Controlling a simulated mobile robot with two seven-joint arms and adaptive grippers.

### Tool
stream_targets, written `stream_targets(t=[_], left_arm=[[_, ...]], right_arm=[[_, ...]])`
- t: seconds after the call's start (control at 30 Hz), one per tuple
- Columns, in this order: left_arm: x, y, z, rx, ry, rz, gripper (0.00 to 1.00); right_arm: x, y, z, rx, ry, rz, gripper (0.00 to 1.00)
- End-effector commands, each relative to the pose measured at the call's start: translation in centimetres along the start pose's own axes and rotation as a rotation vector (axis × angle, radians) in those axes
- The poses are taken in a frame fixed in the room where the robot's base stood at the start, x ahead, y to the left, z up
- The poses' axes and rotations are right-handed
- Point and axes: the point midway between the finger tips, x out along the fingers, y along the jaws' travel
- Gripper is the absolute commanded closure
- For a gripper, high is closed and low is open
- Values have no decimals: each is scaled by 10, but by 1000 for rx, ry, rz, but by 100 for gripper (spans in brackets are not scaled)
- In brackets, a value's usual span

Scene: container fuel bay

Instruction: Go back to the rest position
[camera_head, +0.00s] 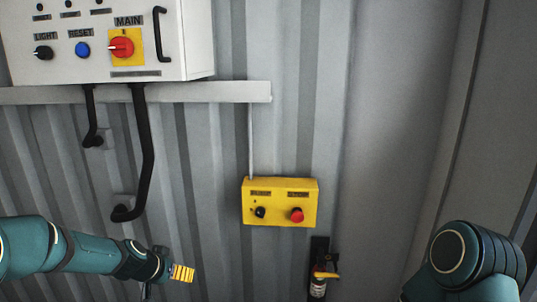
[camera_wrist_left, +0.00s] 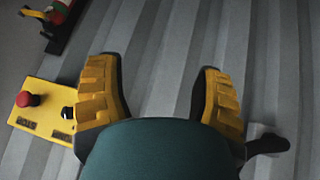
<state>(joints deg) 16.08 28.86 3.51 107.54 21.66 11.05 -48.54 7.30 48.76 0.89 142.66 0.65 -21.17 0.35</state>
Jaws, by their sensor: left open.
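My left gripper (camera_head: 181,274) is at the lower left of the head view, in front of the corrugated wall and left of and below the yellow control box (camera_head: 281,202). In the left wrist view the left gripper (camera_wrist_left: 160,90) shows two yellow ribbed fingers, spread apart, with only bare wall between them. It is open and empty. My right arm shows at the lower right of the head view, but its gripper is out of view.
A white panel (camera_head: 110,35) with a red MAIN switch (camera_head: 122,47) and blue RESET button (camera_head: 83,49) hangs upper left. Black pipes (camera_head: 144,150) run below it. The yellow box has a black knob and red button (camera_head: 297,215). A small extinguisher (camera_head: 319,283) hangs below it.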

Motion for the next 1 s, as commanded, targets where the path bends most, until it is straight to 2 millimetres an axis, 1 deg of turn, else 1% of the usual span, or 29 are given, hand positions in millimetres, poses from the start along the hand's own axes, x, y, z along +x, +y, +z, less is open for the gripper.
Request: stream_targets(t=[0.03, 0.07, 0.1, 0.17, 0.2, 0.27, 0.3, 0.37, 0.4, 0.5, 0.6, 0.7, 1.0], left_arm=[[20, 17, 32, -34, -53, 9, 33], [29, 25, 49, -55, -79, 10, 33], [39, 37, 71, -83, -112, 10, 33], [52, 55, 106, -126, -161, 12, 33], [59, 68, 130, -153, -191, 13, 33], [66, 88, 166, -193, -238, 17, 33], [69, 100, 189, -219, -266, 20, 33], [69, 119, 222, -255, -306, 25, 33], [68, 130, 241, -278, -329, 28, 33], [61, 152, 280, -328, -376, 37, 33], [54, 166, 304, -365, -407, 44, 33], [51, 172, 315, -384, -420, 47, 33], [50, 174, 317, -390, -421, 47, 33]], right_arm=[[0, 0, 0, 0, 0, 0, 53], [0, 0, 0, 0, 0, 0, 53], [0, 0, 0, 0, 0, 0, 53], [0, 0, 0, 0, 0, 0, 53], [0, 0, 0, 0, 0, 0, 53], [0, 0, 0, 0, 0, 0, 53], [0, 0, 0, 0, 0, 0, 53], [0, 0, 0, 0, 0, 0, 53], [0, 0, 0, 0, 0, 0, 53], [0, 0, 0, 0, -1, 0, 53], [0, 0, 0, 0, -1, 0, 53], [0, 0, 0, 0, -1, 0, 53], [0, 0, 0, 0, -1, 0, 53]])
